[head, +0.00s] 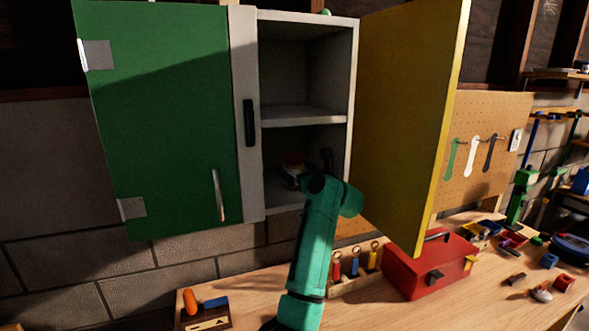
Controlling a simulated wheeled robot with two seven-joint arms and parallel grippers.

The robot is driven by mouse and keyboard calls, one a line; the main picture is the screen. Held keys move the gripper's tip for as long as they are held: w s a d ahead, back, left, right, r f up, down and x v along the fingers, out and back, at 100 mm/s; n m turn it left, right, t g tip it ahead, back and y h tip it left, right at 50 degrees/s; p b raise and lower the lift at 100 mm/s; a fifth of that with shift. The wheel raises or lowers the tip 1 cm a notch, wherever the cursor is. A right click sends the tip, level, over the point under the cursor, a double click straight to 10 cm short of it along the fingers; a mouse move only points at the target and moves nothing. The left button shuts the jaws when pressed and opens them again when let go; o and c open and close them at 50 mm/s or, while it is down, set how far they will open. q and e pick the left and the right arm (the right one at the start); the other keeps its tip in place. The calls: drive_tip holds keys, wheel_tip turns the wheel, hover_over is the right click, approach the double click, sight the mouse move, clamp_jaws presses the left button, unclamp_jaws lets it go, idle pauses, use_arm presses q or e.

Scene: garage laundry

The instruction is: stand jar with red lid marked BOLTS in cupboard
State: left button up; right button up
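The wall cupboard (308,116) has a grey frame and two shelf spaces. Its green left door (165,110) is shut and its yellow right door (410,120) stands wide open. My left gripper (290,177) reaches into the dim lower space, with its green arm rising from below. A small object with a reddish top (293,165) shows at the gripper. It may be the jar, but shade and the wrist hide most of it and no marking is readable. Whether the fingers are closed on it is unclear. My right gripper is not in view.
The upper space (305,75) looks empty. On the workbench (255,290) below stand a red toolbox (430,265), a rack of coloured-handled tools (355,270) and a small block with an orange handle (203,308). The open yellow door bounds the right side.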

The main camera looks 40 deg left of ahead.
use_arm(q)
drive_tip(key=shift+d+r, duration=0.1)
drive_tip(key=shift+s+r+p, duration=0.1)
drive_tip(key=shift+r+p, duration=0.2)
drive_tip(key=d+b, duration=0.1)
drive_tip(key=s+d+f+b, duration=0.1)
drive_tip(key=d+b, duration=0.3)
drive_tip(key=shift+s+f, duration=0.3)
drive_tip(key=shift+f, duration=0.05)
drive_tip(key=r+b+v, duration=0.1)
drive_tip(key=b+v, duration=0.2)
drive_tip(key=v, duration=0.3)
drive_tip(key=shift+s+d+r, duration=0.15)
drive_tip(key=shift+d, duration=0.1)
drive_tip(key=shift+d, duration=0.1)
